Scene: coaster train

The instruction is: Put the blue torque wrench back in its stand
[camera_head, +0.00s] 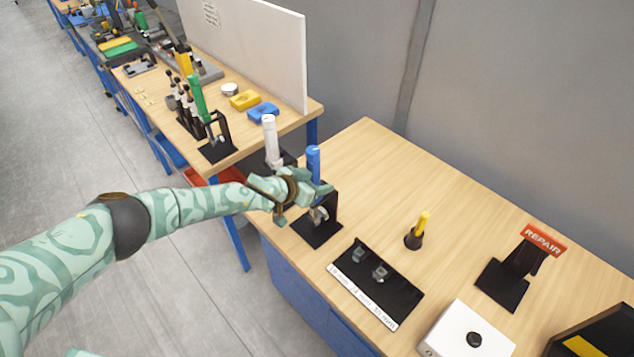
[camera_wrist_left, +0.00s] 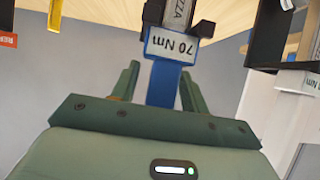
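The blue torque wrench (camera_head: 314,160) is upright at its black stand (camera_head: 321,234) near the table's left corner, with its silver head low at the stand. How fully it is seated is partly hidden by my gripper. My left gripper (camera_head: 314,191) is around the wrench. In the left wrist view the blue handle (camera_wrist_left: 163,84) with its "70 Nm" label lies between the two fingers (camera_wrist_left: 160,88). The fingers are apart, with a visible gap on the left side of the handle and the other finger very close to it. My right gripper is not in view.
A white-handled wrench (camera_head: 270,138) stands just behind the blue one. A yellow-handled tool (camera_head: 420,227), a black labelled tray (camera_head: 399,296), a REPAIR sign (camera_head: 543,240) and a white button box (camera_head: 455,335) are to the right. The table's back middle is clear.

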